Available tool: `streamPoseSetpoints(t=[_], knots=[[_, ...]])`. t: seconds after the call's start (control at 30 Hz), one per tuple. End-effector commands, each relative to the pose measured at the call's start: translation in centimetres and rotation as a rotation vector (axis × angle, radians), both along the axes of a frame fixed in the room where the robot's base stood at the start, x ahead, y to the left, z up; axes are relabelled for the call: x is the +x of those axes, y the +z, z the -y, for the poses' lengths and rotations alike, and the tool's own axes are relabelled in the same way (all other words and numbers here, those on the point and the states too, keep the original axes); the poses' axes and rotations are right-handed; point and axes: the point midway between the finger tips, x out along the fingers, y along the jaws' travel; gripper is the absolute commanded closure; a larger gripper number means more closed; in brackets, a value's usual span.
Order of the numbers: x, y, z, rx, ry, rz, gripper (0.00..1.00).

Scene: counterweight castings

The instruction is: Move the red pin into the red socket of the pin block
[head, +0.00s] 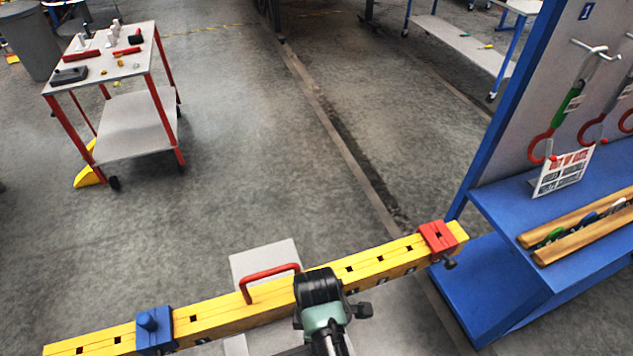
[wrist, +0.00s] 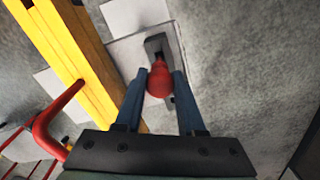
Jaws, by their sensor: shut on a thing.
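My gripper (wrist: 160,76) is shut on the red pin (wrist: 159,84), whose rounded red head shows between the two blue-grey fingers in the wrist view. The pin's lower end is hidden. Behind it is a dark grey slotted piece on a pale plate; I cannot tell whether the pin touches it. In the head view, a long yellow beam (head: 210,323) with square holes runs across the bottom. A red collar (head: 438,237) with a dark square hole sits near its right end. A blue collar (head: 156,341) with a blue pin (head: 147,321) sits near its left end.
A red handle (head: 270,272) stands beside the beam, left of my wrist. A blue rack (head: 500,290) with hanging tools stands at the right, close to the beam's end. A red-legged cart (head: 135,120) stands at the upper left. The floor between is clear.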

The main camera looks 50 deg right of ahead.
Motion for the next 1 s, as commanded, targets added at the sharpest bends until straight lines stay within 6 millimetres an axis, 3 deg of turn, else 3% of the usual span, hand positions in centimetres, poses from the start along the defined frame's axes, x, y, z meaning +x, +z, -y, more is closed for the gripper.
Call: streamPoseSetpoints(t=[1.0], knots=[[0.0, -5.2, 0.0, 0.0, 0.001, 0.0, 1.0]])
